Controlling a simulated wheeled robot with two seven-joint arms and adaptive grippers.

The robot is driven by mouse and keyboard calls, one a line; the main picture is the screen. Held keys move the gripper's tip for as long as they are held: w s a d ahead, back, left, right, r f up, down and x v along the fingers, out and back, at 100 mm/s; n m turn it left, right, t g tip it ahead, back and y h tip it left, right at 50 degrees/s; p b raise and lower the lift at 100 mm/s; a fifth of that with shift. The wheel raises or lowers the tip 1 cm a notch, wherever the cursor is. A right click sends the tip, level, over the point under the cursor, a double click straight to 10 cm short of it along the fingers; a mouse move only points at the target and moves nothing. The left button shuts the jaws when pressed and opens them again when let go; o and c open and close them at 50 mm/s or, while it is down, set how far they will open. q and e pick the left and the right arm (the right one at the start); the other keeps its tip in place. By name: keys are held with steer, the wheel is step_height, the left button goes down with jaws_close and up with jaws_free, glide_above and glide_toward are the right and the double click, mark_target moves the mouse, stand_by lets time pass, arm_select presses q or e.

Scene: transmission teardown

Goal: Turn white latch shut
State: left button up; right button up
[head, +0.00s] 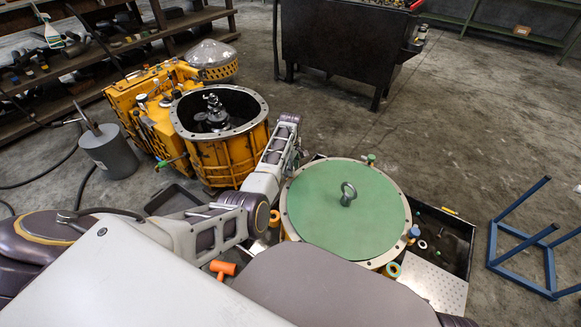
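I cannot make out a white latch for certain. The yellow transmission housing (222,151) stands open at the back left, with dark shafts inside its round mouth. Small pale fittings (142,99) show on its yellow side section, too small to identify. A round green cover (330,225) with a ring bolt (347,193) lies on a metal flange in front. My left arm reaches in from the left, and its far end, with the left gripper (289,122), is between the housing and the green cover. Its fingers are not clear. My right gripper is not in view.
A dark tray (455,232) lies right of the green cover, near a blue metal frame (521,247). An orange mallet (222,268) is at the front. A grey canister (108,152) stands left.

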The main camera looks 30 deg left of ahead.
arm_select(q)
steer(key=c, duration=0.6)
